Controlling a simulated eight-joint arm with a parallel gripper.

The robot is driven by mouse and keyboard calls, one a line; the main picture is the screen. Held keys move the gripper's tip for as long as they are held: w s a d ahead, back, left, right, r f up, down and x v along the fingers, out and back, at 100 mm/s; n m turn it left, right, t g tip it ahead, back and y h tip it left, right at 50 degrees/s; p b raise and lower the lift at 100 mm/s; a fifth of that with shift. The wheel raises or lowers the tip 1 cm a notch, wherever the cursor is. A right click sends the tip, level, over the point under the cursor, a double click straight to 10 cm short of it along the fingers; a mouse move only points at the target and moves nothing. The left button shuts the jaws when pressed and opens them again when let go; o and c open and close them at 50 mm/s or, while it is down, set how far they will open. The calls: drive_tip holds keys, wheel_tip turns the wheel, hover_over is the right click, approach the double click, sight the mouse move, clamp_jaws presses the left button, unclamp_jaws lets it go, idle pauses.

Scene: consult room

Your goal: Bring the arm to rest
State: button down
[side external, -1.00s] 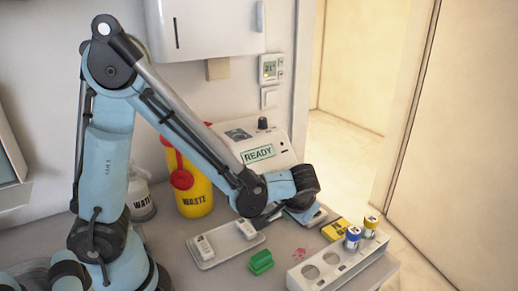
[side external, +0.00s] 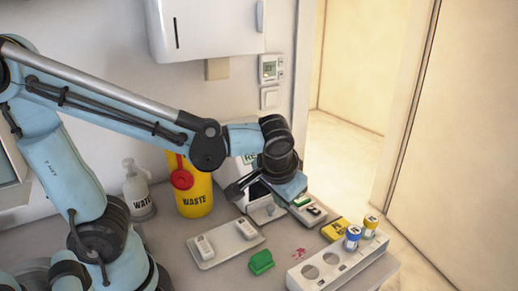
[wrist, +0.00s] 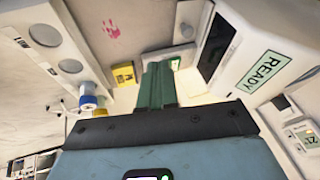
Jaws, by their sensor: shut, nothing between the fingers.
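My gripper (side external: 302,201) is shut and empty, in front of the white machine at the back of the desk. In the wrist view its green fingers (wrist: 157,86) are together with nothing held between them. The blue wrist housing fills the lower part of that view. In the side view my gripper appears over or just beside a small pale device (side external: 316,214); I cannot tell how far above it the fingertips are.
The machine (wrist: 222,45) shows READY. A white rack (side external: 330,267) holds vials with blue and yellow caps. Nearby are a yellow box (side external: 335,230), a green block (side external: 261,262) and a tray (side external: 222,255) with two white pieces. A yellow waste container (side external: 196,193) stands behind.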

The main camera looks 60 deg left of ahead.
drive_tip(key=shift+s+a+r+m+t+h, duration=0.2)
drive_tip(key=shift+s+a+m+t+h, duration=0.05)
drive_tip(key=shift+s+a+t+h, duration=0.25)
drive_tip(key=shift+s+a+r+m+t+h, duration=0.25)
drive_tip(key=shift+s+a+m+t+h, duration=0.1)
drive_tip(key=shift+s+t+h, duration=0.3)
drive_tip(key=shift+s+a+r+m+t+h, duration=0.2)
drive_tip(key=shift+s+a+t+h, duration=0.25)
drive_tip(key=shift+s+t+h, duration=0.1)
